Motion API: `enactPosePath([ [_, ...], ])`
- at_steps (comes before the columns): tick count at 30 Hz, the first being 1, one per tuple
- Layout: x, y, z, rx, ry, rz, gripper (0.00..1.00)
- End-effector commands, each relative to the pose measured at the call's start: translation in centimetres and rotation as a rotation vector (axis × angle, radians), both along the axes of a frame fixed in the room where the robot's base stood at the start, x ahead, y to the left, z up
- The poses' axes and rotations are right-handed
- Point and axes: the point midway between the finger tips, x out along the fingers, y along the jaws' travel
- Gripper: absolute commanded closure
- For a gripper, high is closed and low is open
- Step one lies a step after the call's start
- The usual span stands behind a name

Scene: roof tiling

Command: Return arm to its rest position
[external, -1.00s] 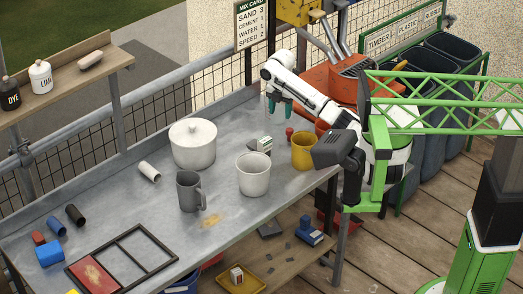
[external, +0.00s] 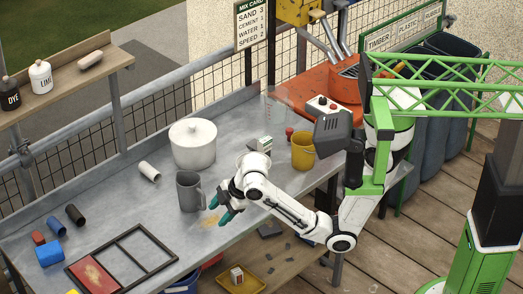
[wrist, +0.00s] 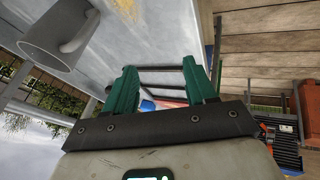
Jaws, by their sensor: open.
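My white arm reaches over the front edge of the grey metal table (external: 120,205). My gripper (external: 213,212) is low over the table, just right of the grey mug (external: 189,191), with its green fingers pointing left. In the wrist view my gripper (wrist: 165,85) has its two green fingers apart and nothing between them. The grey mug (wrist: 62,38) lies to the left there. The white bucket that stood right of the mug is hidden behind my arm.
A black frame with a red panel (external: 95,278) is at the front left. A lower shelf (external: 262,270) holds a yellow tray.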

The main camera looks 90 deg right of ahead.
Motion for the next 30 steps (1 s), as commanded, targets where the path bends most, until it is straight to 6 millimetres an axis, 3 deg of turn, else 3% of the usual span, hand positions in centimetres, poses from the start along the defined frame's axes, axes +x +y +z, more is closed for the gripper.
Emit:
enactPosePath([
  [1,-1.7,1.7,-2.6,0.065,0.033,-0.039,0.44],
  [7,-9.7,4.8,-10.5,0.241,0.184,-0.258,0.44],
  [12,-17.7,4.6,-15.6,0.278,0.315,-0.448,0.44],
  [16,-22.2,3.3,-17.6,0.261,0.375,-0.556,0.44],
  [19,-24.0,2.5,-18.2,0.247,0.398,-0.601,0.44],
  [30,-24.0,2.5,-18.2,0.247,0.398,-0.601,0.44],
])
